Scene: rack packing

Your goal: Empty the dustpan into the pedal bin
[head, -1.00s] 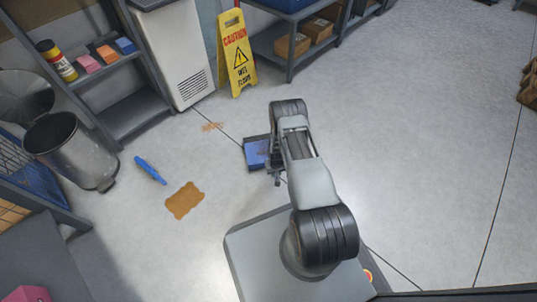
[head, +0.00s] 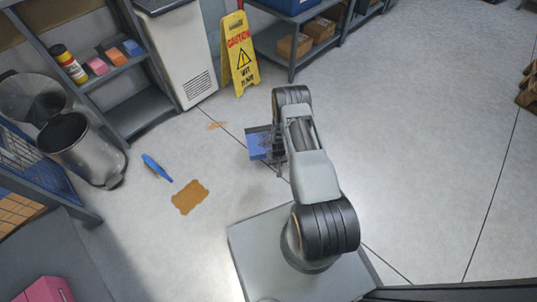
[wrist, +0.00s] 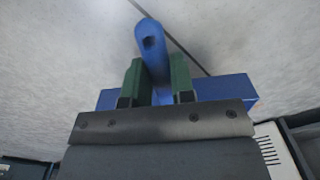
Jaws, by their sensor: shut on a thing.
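A blue dustpan (head: 258,142) shows at the left of my arm in the head view. Some dark bits seem to lie in its pan, but they are too small to name. In the wrist view, the two green fingers of my gripper (wrist: 157,85) are shut on the blue dustpan handle (wrist: 151,45). Part of the pan (wrist: 238,90) shows behind the fingers. The grey pedal bin (head: 85,150) stands at the left with its lid (head: 33,97) raised and its dark mouth open. My gripper and the dustpan are well to the right of the bin.
A blue brush (head: 156,167) and a brown patch (head: 190,197) lie on the floor between bin and arm. Orange-brown crumbs (head: 216,125) lie further back. A yellow caution sign (head: 238,55), a white cabinet (head: 180,55) and shelves (head: 105,70) stand behind.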

